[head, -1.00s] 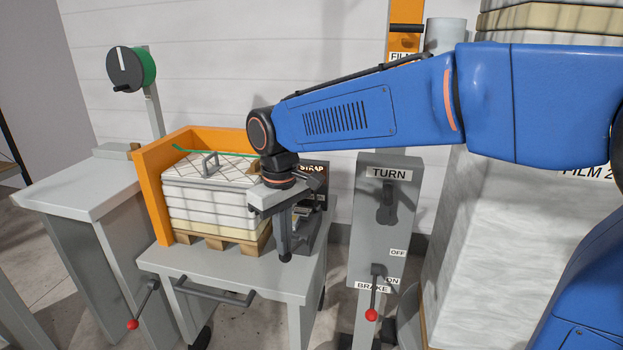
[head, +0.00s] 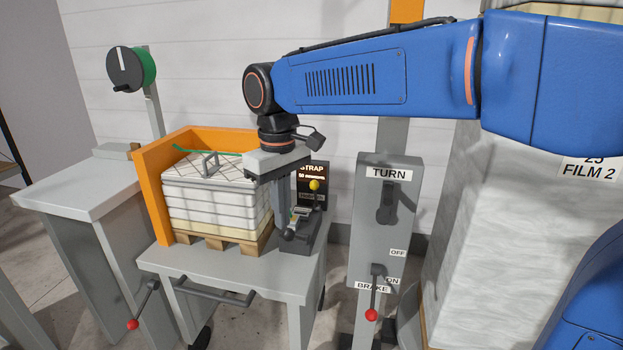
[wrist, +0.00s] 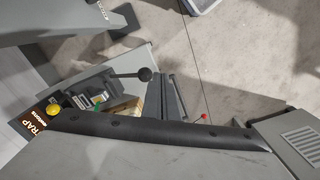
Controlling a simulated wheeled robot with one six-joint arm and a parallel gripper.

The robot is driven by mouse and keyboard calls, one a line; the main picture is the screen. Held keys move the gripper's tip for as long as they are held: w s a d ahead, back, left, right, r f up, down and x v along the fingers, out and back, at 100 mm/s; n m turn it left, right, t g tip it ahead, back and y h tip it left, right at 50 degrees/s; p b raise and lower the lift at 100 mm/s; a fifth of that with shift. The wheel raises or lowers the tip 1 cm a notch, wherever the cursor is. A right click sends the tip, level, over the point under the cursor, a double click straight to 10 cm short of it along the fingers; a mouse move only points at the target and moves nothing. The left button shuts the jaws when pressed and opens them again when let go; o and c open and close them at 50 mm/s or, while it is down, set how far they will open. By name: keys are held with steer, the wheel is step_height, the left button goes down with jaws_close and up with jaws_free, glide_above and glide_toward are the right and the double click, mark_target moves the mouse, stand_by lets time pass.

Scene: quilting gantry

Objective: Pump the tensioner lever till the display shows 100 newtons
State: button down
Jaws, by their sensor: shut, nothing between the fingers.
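The strap display (head: 312,172) is on the dark tensioner at the right of the cart top. It seems to read 50 newtons, in small blurred text. A yellow round lamp or button (head: 314,185) sits under it, also clear in the wrist view (wrist: 54,111). The tensioner lever, with a black ball knob (wrist: 145,74), sticks out from the tensioner in the wrist view. In the head view the knob (head: 288,235) is low at my fingertips. My gripper (head: 284,222) points down, shut and empty, beside the lever. Whether it touches the knob cannot be told.
A strapped white stack (head: 215,205) on a pallet stands left of my gripper, against an orange corner guard (head: 150,200). A grey post with a TURN switch (head: 388,205) and red-knobbed brake lever (head: 372,314) is at right. The front cart top is clear.

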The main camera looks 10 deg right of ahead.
steer(key=shift+r, duration=1.95)
steer(key=shift+d, duration=0.1)
steer(key=s+d+f+m+t, duration=0.1)
steer(key=s+d+f+m, duration=0.2)
steer(key=d, duration=0.6)
steer(key=s+d+f+m+t, duration=0.15)
steer(key=s+d, duration=0.25)
steer(key=d, duration=0.5)
steer(key=s+d+f+m+t, duration=0.2)
steer(key=s+d+f+m, duration=0.1)
steer(key=s+d+f, duration=0.7)
steer(key=shift+s+f, duration=0.3)
steer(key=shift+f, duration=0.45)
steer(key=shift+r+m, duration=0.1)
steer(key=shift+m, duration=0.15)
